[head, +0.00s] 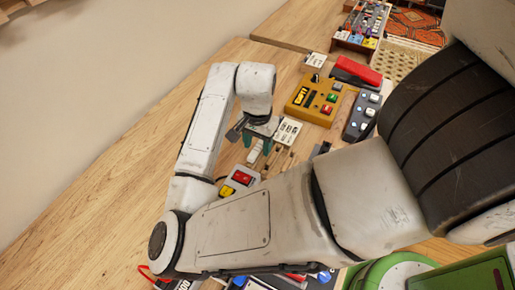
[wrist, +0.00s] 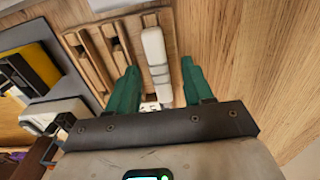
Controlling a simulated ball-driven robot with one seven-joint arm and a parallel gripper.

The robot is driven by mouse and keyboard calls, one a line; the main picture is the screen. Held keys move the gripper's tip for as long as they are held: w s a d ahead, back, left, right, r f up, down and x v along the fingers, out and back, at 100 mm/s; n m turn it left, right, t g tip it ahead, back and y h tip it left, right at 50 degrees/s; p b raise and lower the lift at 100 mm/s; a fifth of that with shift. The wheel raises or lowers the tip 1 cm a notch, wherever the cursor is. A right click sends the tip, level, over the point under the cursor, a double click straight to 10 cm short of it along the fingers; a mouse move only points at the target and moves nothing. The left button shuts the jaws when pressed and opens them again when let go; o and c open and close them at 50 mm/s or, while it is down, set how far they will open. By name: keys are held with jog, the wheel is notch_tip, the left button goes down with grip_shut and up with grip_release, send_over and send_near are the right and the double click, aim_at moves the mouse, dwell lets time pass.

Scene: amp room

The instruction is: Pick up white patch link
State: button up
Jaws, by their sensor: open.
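The white patch link (wrist: 154,48) is a long, narrow white piece with greyish bands in the wrist view. It lies along the right side of a slatted wooden rack (wrist: 98,45). In the head view the link (head: 254,153) shows just below my gripper (head: 258,143). My gripper (wrist: 159,72) is open, with one green finger on each side of the link's near part in the wrist view. Clear gaps show between the link and both fingers. I cannot tell how far the fingertips are above it.
A yellow box with buttons (head: 312,100) and a dark box with pale buttons (head: 361,116) stand right of my gripper in the head view. A grey box with red and yellow buttons (head: 240,180) is close below. Bare wood (head: 130,170) lies to the left.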

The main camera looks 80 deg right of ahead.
jog(key=shift+f, duration=0.25)
dwell(0.3)
jog(key=shift+c, duration=0.4)
grip_shut()
